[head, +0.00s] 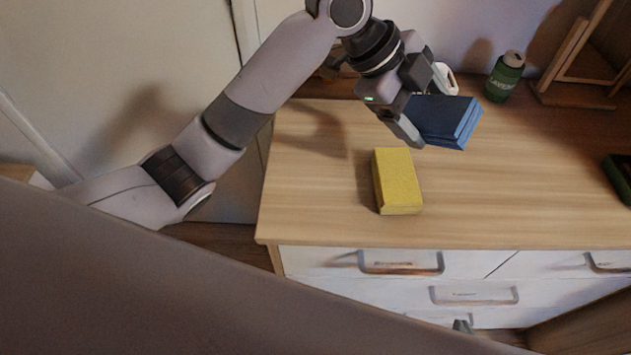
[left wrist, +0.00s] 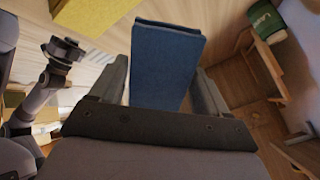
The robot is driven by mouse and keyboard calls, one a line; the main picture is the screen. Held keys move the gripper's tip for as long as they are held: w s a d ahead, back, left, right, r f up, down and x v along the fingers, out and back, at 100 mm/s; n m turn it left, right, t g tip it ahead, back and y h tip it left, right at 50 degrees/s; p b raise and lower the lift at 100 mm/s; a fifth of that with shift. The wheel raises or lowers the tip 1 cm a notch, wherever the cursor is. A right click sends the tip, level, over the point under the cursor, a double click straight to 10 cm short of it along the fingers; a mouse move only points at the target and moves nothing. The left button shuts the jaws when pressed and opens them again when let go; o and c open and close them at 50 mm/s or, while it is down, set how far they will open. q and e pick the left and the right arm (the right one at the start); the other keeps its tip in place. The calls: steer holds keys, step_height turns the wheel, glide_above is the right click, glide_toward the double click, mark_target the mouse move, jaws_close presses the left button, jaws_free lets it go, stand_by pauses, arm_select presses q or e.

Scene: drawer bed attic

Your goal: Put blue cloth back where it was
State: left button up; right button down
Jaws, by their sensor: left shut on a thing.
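The blue cloth (head: 446,120) is a folded, layered block in the head view, above the wooden dresser top. My left gripper (head: 420,106) is shut on its near left end. In the left wrist view the blue cloth (left wrist: 165,62) extends out from between the two dark fingers. I cannot tell whether its far end touches the dresser top. Part of the cloth is hidden by the gripper. A small grey tip, apparently my right gripper (head: 463,326), shows low in front of the drawers; its jaws are not clear.
A yellow block (head: 398,181) lies on the dresser top (head: 520,200), left of its middle. A green bottle (head: 504,78), a white object (head: 445,76) and a wooden stand (head: 575,90) are at the back. A dark green object (head: 620,178) is at the right. The front middle is clear.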

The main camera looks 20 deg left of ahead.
arm_select(q)
steer(key=shift+s+r+m+g+y, duration=0.15)
steer(key=shift+m+g+y, duration=0.25)
steer(key=shift+m+g, duration=0.5)
steer(key=shift+s+a+r+m+g+y, duration=0.1)
steer(key=shift+s+m+g+y, duration=0.2)
steer(key=shift+m+g+y, duration=0.5)
steer(key=s+a+r+m+y, duration=0.2)
steer(key=a+m+y, duration=0.25)
steer(key=m, duration=0.25)
step_height(320, 180, up, 6)
steer(key=m+t+y+b, duration=0.1)
steer(key=m, duration=0.3)
glide_above(318, 180)
step_height(318, 180, down, 14)
steer(key=shift+f+b, duration=0.25)
steer(key=shift+b, duration=1)
steer(key=shift+f, duration=0.45)
step_height(318, 180, down, 4)
steer(key=shift+f, duration=0.1)
steer(key=o, duration=0.9)
step_height(318, 180, up, 12)
steer(key=shift+p, duration=0.3)
steer(key=shift+s, duration=0.15)
